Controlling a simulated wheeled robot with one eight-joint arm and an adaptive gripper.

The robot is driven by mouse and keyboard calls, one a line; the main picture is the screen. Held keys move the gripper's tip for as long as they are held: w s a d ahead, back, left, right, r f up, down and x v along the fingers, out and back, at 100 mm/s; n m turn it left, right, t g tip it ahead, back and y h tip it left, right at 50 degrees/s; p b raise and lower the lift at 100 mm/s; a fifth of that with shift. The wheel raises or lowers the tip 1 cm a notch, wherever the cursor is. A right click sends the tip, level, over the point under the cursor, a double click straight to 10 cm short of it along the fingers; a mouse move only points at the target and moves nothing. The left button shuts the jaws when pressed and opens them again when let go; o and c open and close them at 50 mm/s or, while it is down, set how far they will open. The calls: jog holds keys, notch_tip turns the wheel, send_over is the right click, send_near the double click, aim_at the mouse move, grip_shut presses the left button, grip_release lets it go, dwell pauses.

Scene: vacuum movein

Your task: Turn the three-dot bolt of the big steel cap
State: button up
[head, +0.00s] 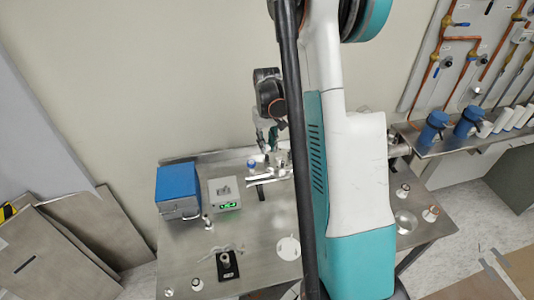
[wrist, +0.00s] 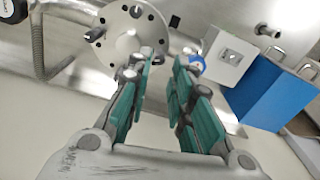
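The big steel cap (wrist: 122,22) is a round pale disc with bolts or holes around its rim, at the upper left of the wrist view. The dots on the bolts are too small to read, so I cannot tell which is the three-dot bolt. My gripper (wrist: 161,66) has two green-padded fingers standing apart with nothing between them. In the wrist view its left fingertip overlaps the cap's lower edge; I cannot tell whether they touch. In the head view my gripper (head: 270,138) is above the back of the table, and my arm hides much of the cap's surroundings.
The steel table (head: 262,222) holds a blue box (head: 178,190), a grey device with a green display (head: 224,193), a black stand (head: 228,264) and small bottles. A hose (wrist: 38,45) runs left of the cap. Blue-topped vessels (head: 434,127) stand on the right shelf.

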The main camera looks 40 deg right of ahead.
aim_at(267, 155)
jog(key=shift+f, duration=2.35)
grip_shut()
